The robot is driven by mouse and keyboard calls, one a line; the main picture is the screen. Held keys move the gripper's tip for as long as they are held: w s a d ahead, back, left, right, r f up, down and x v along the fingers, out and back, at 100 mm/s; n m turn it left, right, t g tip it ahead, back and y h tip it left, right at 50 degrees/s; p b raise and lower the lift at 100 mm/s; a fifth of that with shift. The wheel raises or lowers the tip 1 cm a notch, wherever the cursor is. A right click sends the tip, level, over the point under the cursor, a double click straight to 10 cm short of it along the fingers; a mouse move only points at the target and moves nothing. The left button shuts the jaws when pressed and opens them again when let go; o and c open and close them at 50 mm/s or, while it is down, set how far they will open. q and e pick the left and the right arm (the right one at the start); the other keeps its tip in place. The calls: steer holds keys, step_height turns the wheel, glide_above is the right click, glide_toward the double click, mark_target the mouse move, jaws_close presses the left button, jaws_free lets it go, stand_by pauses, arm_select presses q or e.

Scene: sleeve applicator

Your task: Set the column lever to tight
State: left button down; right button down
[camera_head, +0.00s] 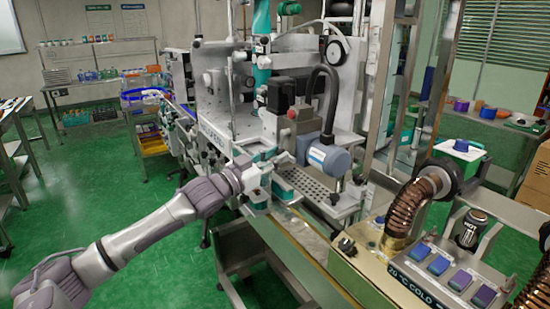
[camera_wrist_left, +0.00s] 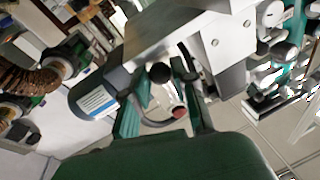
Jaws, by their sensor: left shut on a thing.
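A black round knob (camera_wrist_left: 160,72) shows just beyond the lever. In the head view the lever is mostly hidden by the gripper, and its exact setting cannot be read. My right gripper is not in view.
The motor (camera_head: 328,157) sits close to the right of the gripper and also shows in the left wrist view (camera_wrist_left: 100,95). A conveyor (camera_head: 300,240) runs below. A control panel (camera_head: 445,275) with coloured buttons and a ribbed hose (camera_head: 408,208) stand at right. The green floor at left is open.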

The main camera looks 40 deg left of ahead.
arm_select(q)
steer(key=shift+r, duration=0.1)
steer(key=c, duration=0.9)
jaws_free()
steer(key=shift+c, duration=0.2)
steer(key=v, duration=1.2)
steer(key=shift+a+f, duration=0.1)
steer(key=shift+f, duration=0.1)
